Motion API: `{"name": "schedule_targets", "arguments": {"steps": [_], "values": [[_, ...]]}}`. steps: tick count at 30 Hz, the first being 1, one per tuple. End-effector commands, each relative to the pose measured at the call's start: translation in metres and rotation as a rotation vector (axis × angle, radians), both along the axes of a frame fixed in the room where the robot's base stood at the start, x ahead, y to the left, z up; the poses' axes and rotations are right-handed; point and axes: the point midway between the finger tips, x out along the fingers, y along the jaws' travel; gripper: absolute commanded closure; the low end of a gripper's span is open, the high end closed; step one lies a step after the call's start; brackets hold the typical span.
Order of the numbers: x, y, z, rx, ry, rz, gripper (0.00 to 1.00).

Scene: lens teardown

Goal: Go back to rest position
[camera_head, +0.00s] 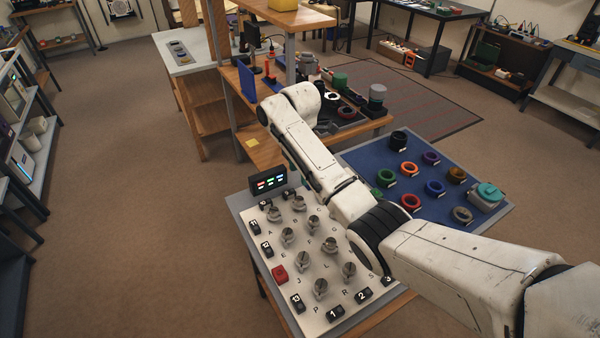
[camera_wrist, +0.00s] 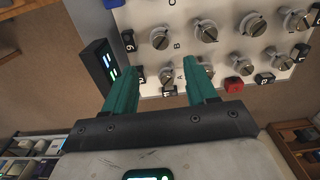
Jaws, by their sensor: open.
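In the wrist view, my gripper (camera_wrist: 163,90) has two teal fingers spread apart with nothing between them. It is above the left edge of a white panel (camera_wrist: 225,58) with grey knobs. A knob by the letter A (camera_wrist: 167,75) shows between and beyond the fingers. In the head view, my white arm reaches across the panel (camera_head: 262,228) and hides its right part. My gripper is hidden behind the arm there.
A small display (camera_head: 268,181) with coloured lights stands at the panel's back left corner. A blue mat (camera_head: 408,187) with several coloured rings lies to the right. A wooden bench (camera_head: 262,150) stands behind. The floor at the left (camera_head: 140,240) is clear.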

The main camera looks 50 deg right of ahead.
Motion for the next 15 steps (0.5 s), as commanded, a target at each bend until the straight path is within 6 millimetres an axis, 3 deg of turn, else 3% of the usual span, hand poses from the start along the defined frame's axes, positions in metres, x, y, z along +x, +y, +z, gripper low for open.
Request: {"name": "schedule_targets", "arguments": {"steps": [12, 15], "values": [[0.0, 0.0, 0.0, 0.0, 0.0, 0.0, 0.43], [-0.001, 0.01, -0.007, 0.007, -0.01, -0.017, 0.43]]}}
